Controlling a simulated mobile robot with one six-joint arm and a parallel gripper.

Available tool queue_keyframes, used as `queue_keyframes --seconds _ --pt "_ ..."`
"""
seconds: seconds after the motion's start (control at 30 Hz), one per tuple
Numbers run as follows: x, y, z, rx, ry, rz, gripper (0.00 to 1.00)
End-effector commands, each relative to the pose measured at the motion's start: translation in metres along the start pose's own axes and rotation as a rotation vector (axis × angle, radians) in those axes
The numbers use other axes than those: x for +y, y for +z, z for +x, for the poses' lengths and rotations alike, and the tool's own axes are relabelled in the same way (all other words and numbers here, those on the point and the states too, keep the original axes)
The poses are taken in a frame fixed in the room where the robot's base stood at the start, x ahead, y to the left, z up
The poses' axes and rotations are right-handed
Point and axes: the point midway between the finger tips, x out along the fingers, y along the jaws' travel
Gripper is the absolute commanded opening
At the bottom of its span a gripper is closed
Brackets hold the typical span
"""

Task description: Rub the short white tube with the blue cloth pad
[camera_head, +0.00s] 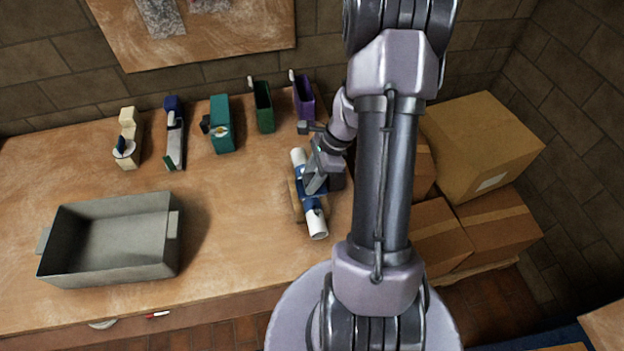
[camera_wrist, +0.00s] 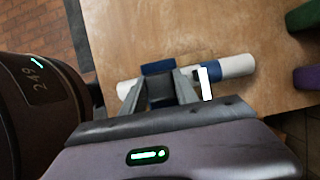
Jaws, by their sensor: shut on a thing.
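The short white tube (camera_head: 318,223) lies near the right end of the workbench, with a blue band around part of it. In the wrist view its white end (camera_wrist: 237,66) sticks out to the right, and its other end shows at the left. My gripper (camera_head: 314,186) is above the tube's middle, pointing down. In the wrist view my gripper (camera_wrist: 160,84) is shut on the blue cloth pad (camera_wrist: 157,68), which lies across the tube between the fingertips. The pad appears to touch the tube, but the contact itself is hidden by the fingers.
A wooden piece (camera_head: 295,201) shows beside the tube. A grey metal tray (camera_head: 150,269) stands at the bench's front left. Several tools and holders, including a green bin (camera_head: 263,107) and a purple bin (camera_head: 304,100), line the back. Cardboard boxes (camera_head: 478,145) are at right. The bench middle is clear.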

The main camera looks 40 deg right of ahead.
Motion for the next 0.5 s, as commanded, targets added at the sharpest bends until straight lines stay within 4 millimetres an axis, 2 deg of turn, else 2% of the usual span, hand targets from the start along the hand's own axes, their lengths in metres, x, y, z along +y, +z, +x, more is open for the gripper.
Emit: queue_keyframes --seconds 0.03,0.23,0.5 --pt "-0.001 0.004 -0.007 0.0 0.0 -0.001 0.0" --pt "-0.002 0.012 -0.023 0.001 0.002 -0.007 0.0" --pt "-0.003 0.015 -0.029 0.001 0.003 -0.008 0.0"
